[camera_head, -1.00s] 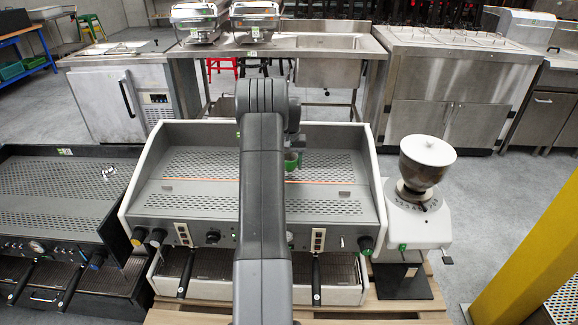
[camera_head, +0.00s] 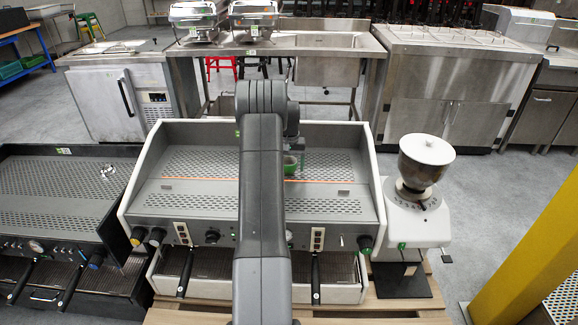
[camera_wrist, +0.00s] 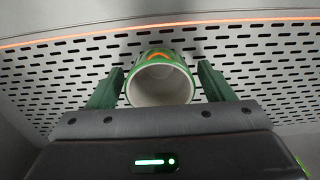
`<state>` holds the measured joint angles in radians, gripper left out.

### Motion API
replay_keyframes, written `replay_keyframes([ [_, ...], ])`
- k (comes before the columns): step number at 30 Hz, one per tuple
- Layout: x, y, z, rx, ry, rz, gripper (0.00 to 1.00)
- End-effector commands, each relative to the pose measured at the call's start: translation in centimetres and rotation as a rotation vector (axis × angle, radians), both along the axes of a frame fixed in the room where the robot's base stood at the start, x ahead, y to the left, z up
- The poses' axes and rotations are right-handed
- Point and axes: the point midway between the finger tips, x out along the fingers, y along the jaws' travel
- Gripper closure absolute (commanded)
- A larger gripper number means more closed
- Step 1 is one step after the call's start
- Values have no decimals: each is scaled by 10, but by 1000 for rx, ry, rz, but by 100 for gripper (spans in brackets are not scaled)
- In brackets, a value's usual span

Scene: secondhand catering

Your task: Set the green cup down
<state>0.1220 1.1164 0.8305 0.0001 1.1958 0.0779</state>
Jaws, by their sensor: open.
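The green cup (camera_wrist: 160,79) stands in the wrist view on the perforated top (camera_wrist: 255,75) of the coffee machine, its white inside facing the camera. My gripper (camera_wrist: 160,90) is open, with one green finger on each side of the cup; a narrow gap shows at least on the right side. In the head view only part of the green cup (camera_head: 291,164) shows behind my arm, on the machine's top (camera_head: 210,165). My gripper is mostly hidden there by the arm.
A white coffee grinder (camera_head: 416,215) with a dark hopper stands right of the machine. A black coffee machine (camera_head: 55,205) is at the left. A steel sink table (camera_head: 290,45) stands behind. The perforated top has free room on both sides of the cup.

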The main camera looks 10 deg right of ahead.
Motion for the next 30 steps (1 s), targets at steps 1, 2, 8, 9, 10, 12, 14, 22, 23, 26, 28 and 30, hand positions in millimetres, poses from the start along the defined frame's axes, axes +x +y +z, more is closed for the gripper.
replay_keyframes([
  [1, 1, 0, 8, -1, -4, 0, 25],
  [2, 1, 0, 12, -1, -4, 0, 25],
  [8, 1, 0, 55, -1, -6, 0, 25],
  [9, 1, 0, 64, -1, -6, 0, 25],
  [10, 1, 0, 70, -1, -6, 0, 25],
  [12, 1, 0, 84, -1, -5, 0, 25],
  [14, 1, 0, 94, -1, -5, 0, 25],
  [22, 0, 0, 117, 0, -2, 0, 25],
  [23, 0, 0, 117, 0, -1, 0, 25],
  [26, 0, 0, 117, 0, -1, 0, 25],
  [28, 0, 0, 117, 0, -1, 0, 25],
  [30, 0, 0, 117, 0, -1, 0, 25],
])
